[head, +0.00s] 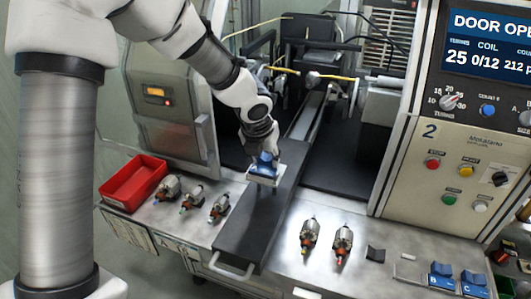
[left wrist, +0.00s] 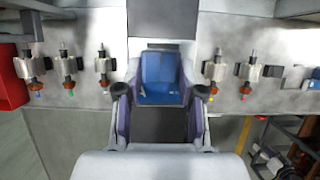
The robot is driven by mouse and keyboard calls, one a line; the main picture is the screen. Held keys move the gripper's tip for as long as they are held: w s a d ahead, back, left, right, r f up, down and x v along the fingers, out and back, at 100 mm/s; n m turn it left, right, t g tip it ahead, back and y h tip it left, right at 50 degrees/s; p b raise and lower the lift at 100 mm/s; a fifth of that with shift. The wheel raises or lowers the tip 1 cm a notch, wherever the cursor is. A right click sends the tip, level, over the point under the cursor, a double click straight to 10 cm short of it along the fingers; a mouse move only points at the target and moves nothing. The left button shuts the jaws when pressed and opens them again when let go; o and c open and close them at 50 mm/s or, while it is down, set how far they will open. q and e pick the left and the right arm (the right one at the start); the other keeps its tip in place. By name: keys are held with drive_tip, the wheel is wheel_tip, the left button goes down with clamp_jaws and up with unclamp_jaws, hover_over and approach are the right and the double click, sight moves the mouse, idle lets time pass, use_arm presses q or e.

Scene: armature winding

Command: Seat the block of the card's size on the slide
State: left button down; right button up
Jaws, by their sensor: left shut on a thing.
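My left gripper (head: 264,163) is shut on a blue block (head: 263,172) with a pale lower part. It holds the block over the dark slide (head: 252,222), near its middle; I cannot tell whether the block touches the slide. In the left wrist view the blue block (left wrist: 160,76) sits between the two fingers of the gripper (left wrist: 161,92). Two more blue blocks stand at the right front of the bench, marked B (head: 441,274) and C (head: 474,283). The card is not clearly readable. My right gripper is not in view.
Several armatures lie on the bench either side of the slide, such as one at left (head: 168,187) and one at right (head: 342,243). A red tray (head: 133,183) is at far left. The control panel (head: 470,150) rises at right; its screen (head: 490,45) begins "DOOR OPE".

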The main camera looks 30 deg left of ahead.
use_arm(q)
drive_tip(key=shift+d, duration=0.25)
drive_tip(key=shift+a, duration=0.1)
drive_tip(key=c, duration=0.6)
unclamp_jaws()
drive_tip(key=shift+w+a+f, duration=0.1)
drive_tip(key=shift+a+f, duration=0.05)
drive_tip(key=shift+c, duration=0.2)
drive_tip(key=shift+d, duration=0.2)
drive_tip(key=v, duration=0.8)
drive_tip(key=shift+f, duration=0.1)
drive_tip(key=shift+w+a+f, duration=0.1)
drive_tip(key=shift+w+f, duration=0.05)
